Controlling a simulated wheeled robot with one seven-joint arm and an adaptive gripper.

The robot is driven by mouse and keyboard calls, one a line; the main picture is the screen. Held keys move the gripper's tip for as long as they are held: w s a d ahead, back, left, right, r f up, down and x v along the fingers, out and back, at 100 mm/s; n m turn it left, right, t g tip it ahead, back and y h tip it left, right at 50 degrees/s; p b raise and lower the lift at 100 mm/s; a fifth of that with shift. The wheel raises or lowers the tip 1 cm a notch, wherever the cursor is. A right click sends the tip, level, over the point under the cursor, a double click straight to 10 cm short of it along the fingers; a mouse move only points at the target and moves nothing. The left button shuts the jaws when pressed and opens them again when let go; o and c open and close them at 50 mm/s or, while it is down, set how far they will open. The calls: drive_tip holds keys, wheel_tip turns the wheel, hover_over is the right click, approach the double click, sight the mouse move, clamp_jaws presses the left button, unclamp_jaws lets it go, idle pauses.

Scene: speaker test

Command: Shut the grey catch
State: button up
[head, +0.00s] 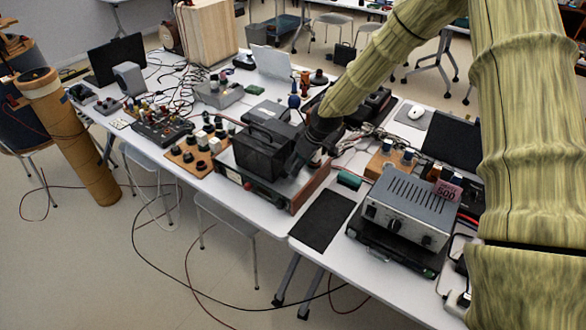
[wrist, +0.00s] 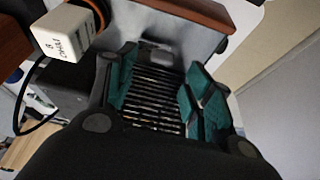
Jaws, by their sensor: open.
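My gripper (head: 302,158) is at the right side of a black box (head: 262,150) with a top handle, on the table in the head view. Whether it touches the box I cannot tell. In the wrist view my gripper (wrist: 165,92) is open, its teal pads apart with nothing clearly held between them. A dark ribbed surface (wrist: 155,97) shows between the pads, with a grey panel (wrist: 190,38) beyond. A small pale grey piece (wrist: 156,44) lies just past the fingertips; I cannot tell whether it is the grey catch. No catch can be made out in the head view.
The black box stands on a wide grey instrument (head: 240,178). A wooden board with dark knobs (head: 197,150) is to its left. To the right are a dark mat (head: 322,220) and a grey vented power unit (head: 410,205).

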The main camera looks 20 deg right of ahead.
drive_tip(key=shift+p+x, duration=0.7)
drive_tip(key=shift+x, duration=1.7)
drive_tip(key=shift+a+f, duration=0.15)
drive_tip(key=c, duration=1)
